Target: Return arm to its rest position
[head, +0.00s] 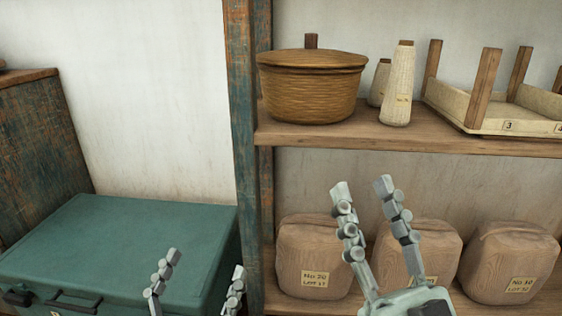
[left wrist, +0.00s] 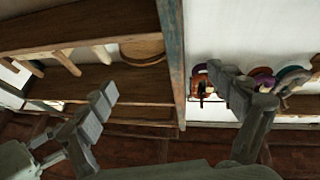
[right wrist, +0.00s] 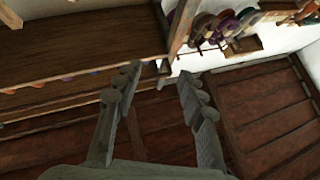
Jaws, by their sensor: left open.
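My left gripper (head: 205,264) is low in the head view, in front of the green case's right part. Its two fingers stand well apart with nothing between them, as the left wrist view (left wrist: 160,84) also shows. My right gripper (head: 362,187) is raised in front of the shelf unit, its fingers pointing up below the upper shelf board. Its fingers are apart and empty; they also show apart in the right wrist view (right wrist: 158,76). Both forearms are mostly out of the head view.
A green case (head: 130,235) stands at the left. The shelf's worn blue post (head: 240,130) rises between the grippers. A lidded basket (head: 312,90), a pale yarn cone (head: 398,85) and a wooden rack (head: 490,115) sit on the upper shelf. Wrapped bundles (head: 510,262) sit below.

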